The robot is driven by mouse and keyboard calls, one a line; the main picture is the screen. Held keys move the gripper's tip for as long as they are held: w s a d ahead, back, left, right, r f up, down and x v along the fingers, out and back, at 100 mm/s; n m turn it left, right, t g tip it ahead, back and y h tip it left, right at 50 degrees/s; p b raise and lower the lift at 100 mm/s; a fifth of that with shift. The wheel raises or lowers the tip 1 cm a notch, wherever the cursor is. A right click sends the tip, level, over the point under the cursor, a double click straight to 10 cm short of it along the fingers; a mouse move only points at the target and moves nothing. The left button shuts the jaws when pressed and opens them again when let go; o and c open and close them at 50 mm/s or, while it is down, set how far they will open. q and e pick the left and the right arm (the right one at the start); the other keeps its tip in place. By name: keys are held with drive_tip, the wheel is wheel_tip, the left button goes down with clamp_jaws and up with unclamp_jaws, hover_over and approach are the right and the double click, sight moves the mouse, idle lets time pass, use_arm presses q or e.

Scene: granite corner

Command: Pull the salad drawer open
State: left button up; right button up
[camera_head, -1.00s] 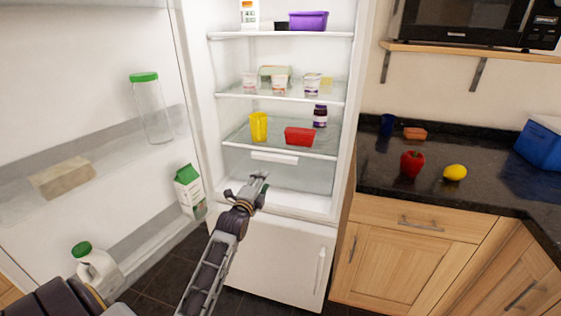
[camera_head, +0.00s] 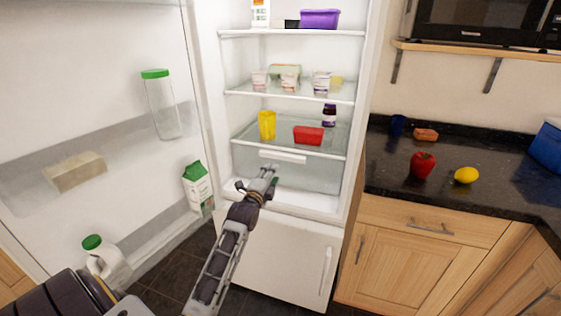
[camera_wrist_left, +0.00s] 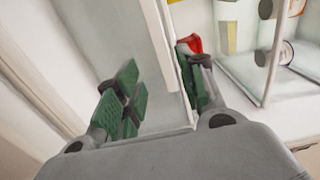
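The salad drawer (camera_head: 315,177) is a clear-fronted bin at the bottom of the open fridge, under the lowest glass shelf. Its white handle strip (camera_head: 283,157) runs along the upper front. The drawer looks shut. My left gripper (camera_head: 268,178) is in front of the drawer, just below the handle in the head view. In the left wrist view its green-padded fingers (camera_wrist_left: 160,92) are spread apart, with a white strip, seemingly the handle (camera_wrist_left: 161,45), between them. I cannot tell whether they touch it. My right gripper is not in view.
The fridge door (camera_head: 95,110) stands open at left, holding a jar (camera_head: 162,108), a carton (camera_head: 197,187) and a jug (camera_head: 103,257). A yellow cup (camera_head: 266,125) and red container (camera_head: 308,135) stand on the shelf above the drawer. The counter (camera_head: 440,197) is at right.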

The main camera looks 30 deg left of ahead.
sight(281, 158)
use_arm(q)
drive_tip(key=shift+b+x, duration=0.6)
drive_tip(key=shift+x, duration=4.05)
drive_tip(key=shift+w+a, duration=0.2)
drive_tip(key=shift+w, duration=0.8)
drive_tip(key=shift+a, duration=0.1)
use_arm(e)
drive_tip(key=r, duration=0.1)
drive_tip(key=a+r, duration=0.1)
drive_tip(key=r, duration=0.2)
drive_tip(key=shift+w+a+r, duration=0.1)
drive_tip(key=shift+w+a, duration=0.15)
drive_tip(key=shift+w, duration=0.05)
